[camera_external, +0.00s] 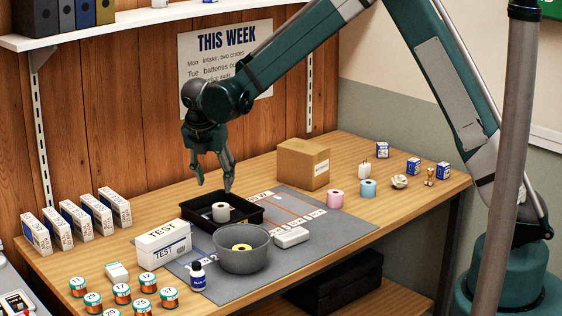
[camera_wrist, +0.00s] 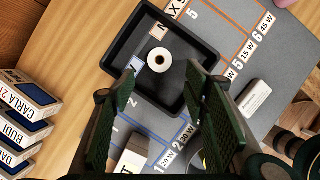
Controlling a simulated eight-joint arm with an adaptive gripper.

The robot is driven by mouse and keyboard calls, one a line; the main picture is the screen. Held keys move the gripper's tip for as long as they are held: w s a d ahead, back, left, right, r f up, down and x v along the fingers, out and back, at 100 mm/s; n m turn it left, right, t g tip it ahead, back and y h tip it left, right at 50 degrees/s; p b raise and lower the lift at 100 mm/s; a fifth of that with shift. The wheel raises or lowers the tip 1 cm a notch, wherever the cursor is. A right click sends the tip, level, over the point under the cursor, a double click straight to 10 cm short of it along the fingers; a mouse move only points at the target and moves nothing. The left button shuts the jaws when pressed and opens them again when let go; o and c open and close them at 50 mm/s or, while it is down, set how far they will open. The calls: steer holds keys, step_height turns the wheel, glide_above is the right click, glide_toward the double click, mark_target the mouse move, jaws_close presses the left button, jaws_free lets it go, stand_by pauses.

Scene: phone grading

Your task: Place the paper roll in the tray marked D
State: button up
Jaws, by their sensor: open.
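A white paper roll (camera_external: 221,211) stands inside a black tray (camera_external: 188,212) on the grey mat. In the wrist view the roll (camera_wrist: 159,64) sits on the floor of the black tray (camera_wrist: 205,60), with its hole facing up. I cannot make out a D on the tray. My gripper (camera_external: 214,187) is open and empty above the tray, pointing down. In the wrist view its fingers (camera_wrist: 168,88) are spread, with the roll between and beyond their tips.
A grey bowl (camera_external: 241,261) with a yellow item inside stands in front of the tray. A white TEST box (camera_external: 163,244) is left of it. A cardboard box (camera_external: 302,163), a pink roll (camera_external: 336,198) and a blue roll (camera_external: 368,188) stand to the right. Small jars fill the front left.

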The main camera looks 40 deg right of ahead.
steer(key=shift+r, duration=0.1)
steer(key=s+d+r+m+t+y, duration=0.1)
steer(key=s+d+r+m, duration=0.45)
steer(key=s+r, duration=0.5)
steer(key=s+d+r+m+t+y, duration=0.1)
steer(key=s+d+r+m, duration=0.4)
steer(key=s+r, duration=0.5)
steer(key=s+d+f+m+t+y, duration=0.1)
steer(key=s+d+m+t, duration=0.1)
steer(key=s+m, duration=1.2)
steer(key=shift+s+d+t+y, duration=0.15)
steer(key=shift+s+t+y, duration=0.2)
steer(key=shift+s, duration=5.9)
